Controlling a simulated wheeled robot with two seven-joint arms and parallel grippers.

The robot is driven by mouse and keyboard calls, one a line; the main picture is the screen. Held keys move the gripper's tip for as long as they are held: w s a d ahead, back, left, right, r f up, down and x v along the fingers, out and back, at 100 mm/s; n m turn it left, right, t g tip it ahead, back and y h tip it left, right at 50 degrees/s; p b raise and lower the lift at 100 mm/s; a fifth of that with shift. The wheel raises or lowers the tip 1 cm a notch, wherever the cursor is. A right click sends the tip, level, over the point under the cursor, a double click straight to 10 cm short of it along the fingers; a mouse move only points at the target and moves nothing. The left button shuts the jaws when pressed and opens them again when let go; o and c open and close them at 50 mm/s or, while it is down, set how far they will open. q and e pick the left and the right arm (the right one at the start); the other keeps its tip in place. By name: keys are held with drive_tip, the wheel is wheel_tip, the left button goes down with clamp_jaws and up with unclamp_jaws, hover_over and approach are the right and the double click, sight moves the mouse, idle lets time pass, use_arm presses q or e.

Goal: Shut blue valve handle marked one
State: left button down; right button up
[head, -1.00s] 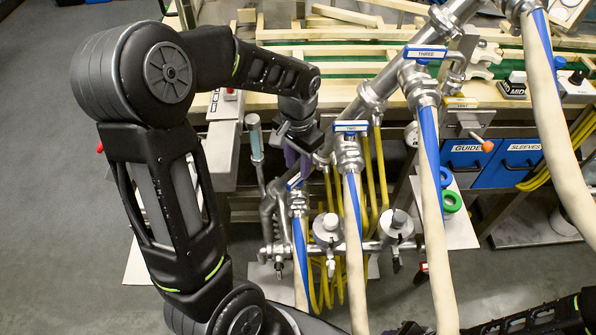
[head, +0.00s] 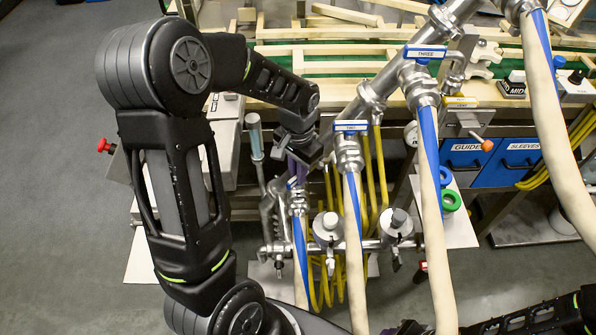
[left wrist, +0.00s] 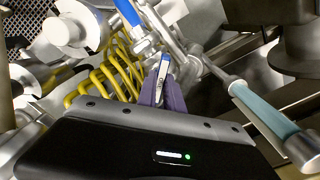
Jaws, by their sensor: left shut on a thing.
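The blue valve handle with a white label, on the leftmost valve (head: 298,203), shows in the left wrist view (left wrist: 162,70). Its mark is too small to read there; valves two (head: 350,127) and three (head: 425,52) carry readable labels. My left gripper (head: 296,172) has purple fingers, and they are shut on this handle, one on each side. In the head view the fingers and wrist hide most of the handle. My right arm shows at the bottom right; a dark purple bit at the bottom edge may be its gripper (head: 408,328), too cut off to judge.
Pale hoses (head: 440,240) hang from the valves on the slanted steel pipe (head: 375,92). Yellow coiled tubes (head: 371,180) hang close behind the leftmost valve. A blue-handled tool (head: 255,140) stands just left of my left gripper. Grey floor is free at the far left.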

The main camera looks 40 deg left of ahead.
use_arm(q)
drive_tip(key=shift+m, duration=0.5)
idle(0.3)
drive_tip(key=m, duration=0.3)
drive_tip(key=shift+m, duration=2.5)
drive_tip(key=c, duration=1.5)
unclamp_jaws()
drive_tip(key=shift+r+b, duration=0.1)
drive_tip(key=shift+b, duration=0.2)
wheel_tip(320, 180, up, 8)
drive_tip(key=shift+f+b, duration=0.15)
drive_tip(key=shift+b, duration=0.15)
